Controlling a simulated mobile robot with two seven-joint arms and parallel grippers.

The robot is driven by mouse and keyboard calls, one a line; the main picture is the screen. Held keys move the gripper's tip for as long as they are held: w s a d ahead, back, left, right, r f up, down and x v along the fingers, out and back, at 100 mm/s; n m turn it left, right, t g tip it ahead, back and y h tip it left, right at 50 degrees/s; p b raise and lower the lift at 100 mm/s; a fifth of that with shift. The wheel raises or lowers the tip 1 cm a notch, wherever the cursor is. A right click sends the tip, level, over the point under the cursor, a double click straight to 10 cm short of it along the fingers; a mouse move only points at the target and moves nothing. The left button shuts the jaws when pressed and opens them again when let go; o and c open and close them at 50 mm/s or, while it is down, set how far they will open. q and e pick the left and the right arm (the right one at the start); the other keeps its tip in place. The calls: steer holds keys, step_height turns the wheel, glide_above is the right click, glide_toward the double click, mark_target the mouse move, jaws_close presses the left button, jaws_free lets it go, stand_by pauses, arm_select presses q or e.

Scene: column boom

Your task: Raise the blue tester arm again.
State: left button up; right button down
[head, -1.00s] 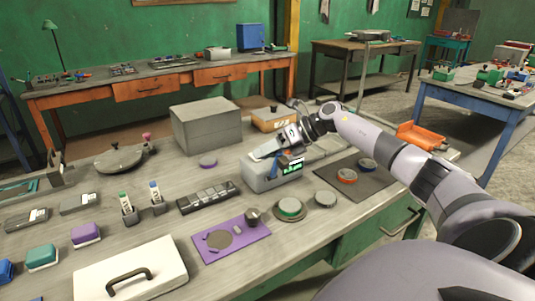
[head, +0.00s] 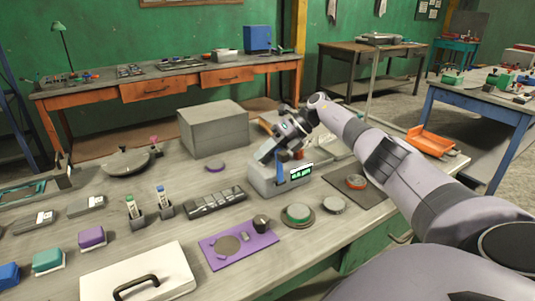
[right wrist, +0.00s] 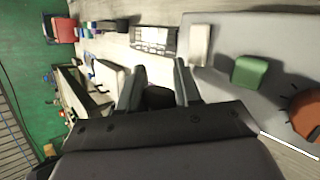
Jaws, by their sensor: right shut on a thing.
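The tester is a grey box with a lit green display (head: 302,171) on its front, standing on the workbench. My right gripper (head: 270,153) is over the top of the tester, tilted down to the left. In the right wrist view its two fingers (right wrist: 158,80) stand on either side of a dark block (right wrist: 158,98), shut on it. I take this block to be part of the tester arm; the contact itself is hard to see. My left gripper is out of view.
A large grey box (head: 213,128) stands behind the tester.

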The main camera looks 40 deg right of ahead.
steer(key=shift+s+f+g, duration=0.1)
steer(key=shift+f+g, duration=0.2)
steer(key=shift+f, duration=0.25)
steer(key=c, duration=0.8)
jaws_free()
steer(key=shift+a, duration=0.1)
steer(key=shift+r, duration=0.25)
steer(key=shift+s, duration=0.1)
